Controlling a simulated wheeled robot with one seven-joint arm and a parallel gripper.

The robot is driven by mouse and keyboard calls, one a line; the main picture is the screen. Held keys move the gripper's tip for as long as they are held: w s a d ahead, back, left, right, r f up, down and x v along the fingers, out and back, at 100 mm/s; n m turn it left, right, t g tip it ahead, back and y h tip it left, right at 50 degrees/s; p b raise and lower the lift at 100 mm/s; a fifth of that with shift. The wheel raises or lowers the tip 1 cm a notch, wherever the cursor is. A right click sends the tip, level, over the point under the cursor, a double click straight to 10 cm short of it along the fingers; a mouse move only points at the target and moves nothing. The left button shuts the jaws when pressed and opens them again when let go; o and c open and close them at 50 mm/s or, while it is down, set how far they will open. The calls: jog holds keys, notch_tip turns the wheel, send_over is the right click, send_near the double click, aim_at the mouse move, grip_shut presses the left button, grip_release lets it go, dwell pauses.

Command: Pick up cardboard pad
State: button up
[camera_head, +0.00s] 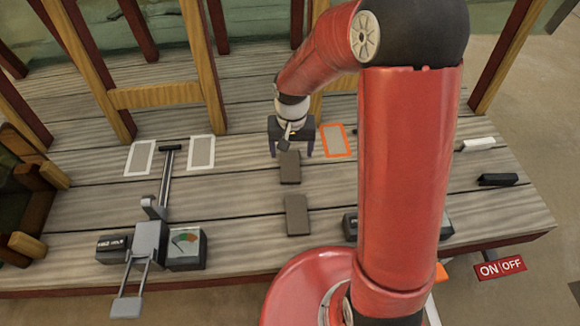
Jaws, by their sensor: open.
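Two flat grey-brown rectangular pads, which look like the cardboard pads, lie on the wooden deck. The far pad (290,168) is just in front of my gripper and the near pad (297,216) is closer to the deck's front edge. My gripper (291,153) points down, with its fingers spread apart and nothing seen between them. It is at the far end of the far pad; its exact height above the deck is hard to tell.
An orange-outlined rectangle (335,141) lies right of my gripper. Two white-outlined rectangles (140,157) (201,152) lie left, beside a grey lever device (149,240) with a gauge (186,249). Wooden posts (205,65) stand behind. Black (498,180) and white (479,144) bars lie right.

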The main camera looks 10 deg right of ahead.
aim_at(290, 165)
jog(key=f, duration=0.3)
jog(key=f+b, duration=0.1)
jog(key=f, duration=0.2)
jog(key=shift+w+a+f, duration=0.15)
jog(key=shift+w, duration=0.05)
jog(key=shift+c, duration=0.2)
jog(key=c, duration=1)
